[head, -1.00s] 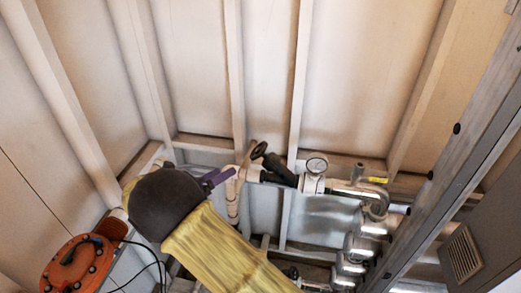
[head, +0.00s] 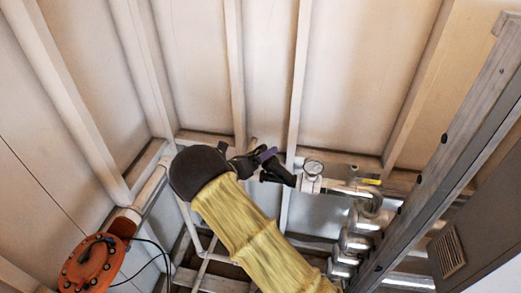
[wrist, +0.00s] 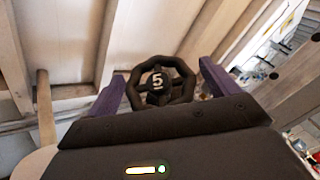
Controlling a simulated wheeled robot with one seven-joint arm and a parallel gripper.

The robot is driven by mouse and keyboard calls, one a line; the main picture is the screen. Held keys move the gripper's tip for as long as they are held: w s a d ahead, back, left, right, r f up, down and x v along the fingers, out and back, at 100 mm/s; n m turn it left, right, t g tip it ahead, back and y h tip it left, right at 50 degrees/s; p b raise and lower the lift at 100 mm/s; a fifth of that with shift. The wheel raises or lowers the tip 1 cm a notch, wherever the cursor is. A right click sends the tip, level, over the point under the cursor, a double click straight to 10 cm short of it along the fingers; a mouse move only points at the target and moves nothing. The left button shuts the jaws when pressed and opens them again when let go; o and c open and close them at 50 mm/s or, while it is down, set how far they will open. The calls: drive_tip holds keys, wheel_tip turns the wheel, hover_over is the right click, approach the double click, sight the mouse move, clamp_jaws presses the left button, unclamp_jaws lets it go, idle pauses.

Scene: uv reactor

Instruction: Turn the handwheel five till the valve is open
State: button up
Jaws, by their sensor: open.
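The handwheel five (wrist: 158,82) is black with a white underlined "5" on its hub. In the wrist view it sits between the two purple fingers of my gripper (wrist: 162,72), with visible space on both sides. My gripper is open and holds nothing; whether it touches the wheel's rim cannot be told. In the head view my gripper (head: 265,155) is at the pipe run, at the black valve body (head: 278,170), and the wheel is mostly hidden by it.
An orange flange (head: 92,262) with cables is at lower left. A grey beam (head: 440,150) runs along the right.

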drive_tip(key=c, duration=0.9)
drive_tip(key=shift+f+n+y+b, duration=0.1)
drive_tip(key=shift+n+y+b, duration=0.3)
drive_tip(key=shift+b, duration=0.3)
drive_tip(key=n+y+b, duration=0.2)
drive_tip(key=b, duration=0.1)
drive_tip(key=shift+f+t, duration=0.1)
drive_tip(key=shift+t, duration=0.3)
drive_tip(key=n+y+b, duration=0.2)
drive_tip(key=y+b, duration=0.1)
drive_tip(key=shift+n, duration=0.4)
drive_tip(key=shift+a+y, duration=0.1)
drive_tip(key=shift+y, duration=0.2)
drive_tip(key=o, duration=0.9)
